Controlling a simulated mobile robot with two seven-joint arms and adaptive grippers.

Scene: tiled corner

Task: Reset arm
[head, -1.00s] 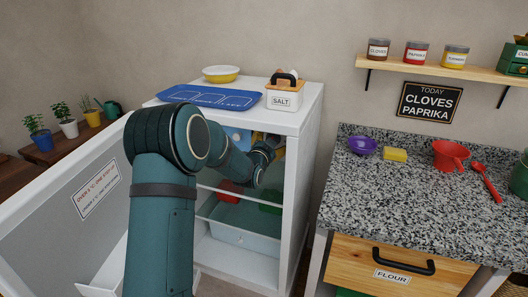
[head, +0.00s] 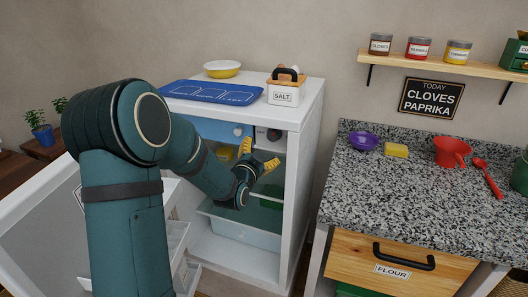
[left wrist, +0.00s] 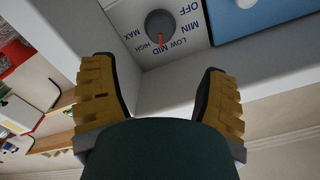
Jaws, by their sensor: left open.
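My left gripper (head: 258,157) is open and empty at the mouth of the open white fridge (head: 297,190). In the left wrist view its yellow fingers (left wrist: 158,95) are spread apart with nothing between them. A dial (left wrist: 160,24) marked OFF, MIN, LOW, MID, HIGH, MAX lies beyond the fingertips and apart from them. The blue panel (head: 215,128) is beside the dial. My left arm covers part of the fridge inside and the open door (head: 40,225). My right gripper is in neither view.
A blue tray (head: 211,93), a yellow bowl (head: 222,69) and a salt box (head: 284,93) stand on the fridge. A clear drawer (head: 245,232) is low inside it.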

